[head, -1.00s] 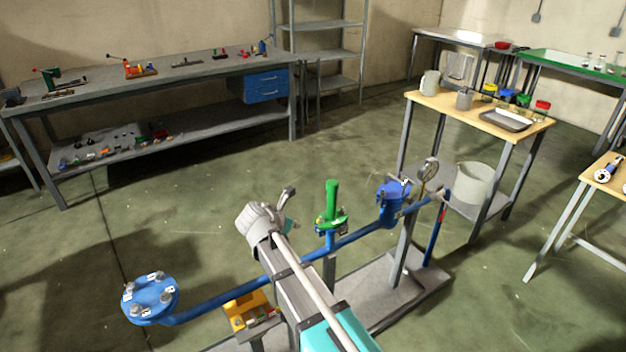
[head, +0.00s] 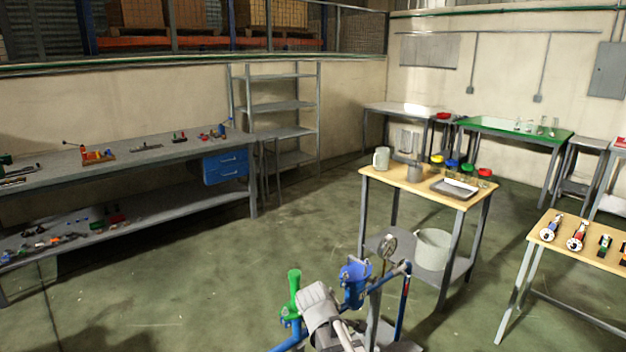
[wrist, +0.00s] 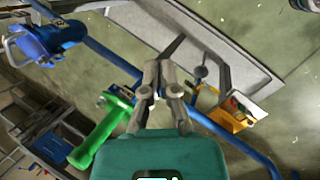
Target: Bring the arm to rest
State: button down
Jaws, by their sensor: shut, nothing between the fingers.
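My gripper (wrist: 158,88) shows in the wrist view with its grey fingers together and nothing between them. It is above the blue pipe rig and its grey base plate (wrist: 185,35). The green-handled valve (wrist: 100,135) is left of the fingers, and the blue pot-shaped fitting (wrist: 42,45) is at upper left. A yellow part (wrist: 228,118) is at right. In the head view, my arm shows at the bottom edge beside the green handle (head: 294,290) and the blue fitting (head: 355,280). I cannot make out the fingers there.
A wooden-topped table (head: 380,176) with mugs, a tray and coloured bowls stands beyond the rig, a bucket (head: 432,248) on its shelf. A workbench (head: 130,165) is at left, another table (head: 575,256) at right. The floor between workbench and rig is clear.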

jog(key=s+d+r+m+g+y+p, duration=0.2)
jog(key=s+d+r+m+y+p, duration=0.1)
jog(key=s+d+m, duration=0.6)
jog(key=shift+s+d+r+m+g+y+p, duration=0.35)
jog(key=shift+d+m+p, duration=0.5)
jog(key=shift+m, duration=1.55)
jog(key=shift+d+f, duration=0.1)
jog(key=shift+f, duration=0.05)
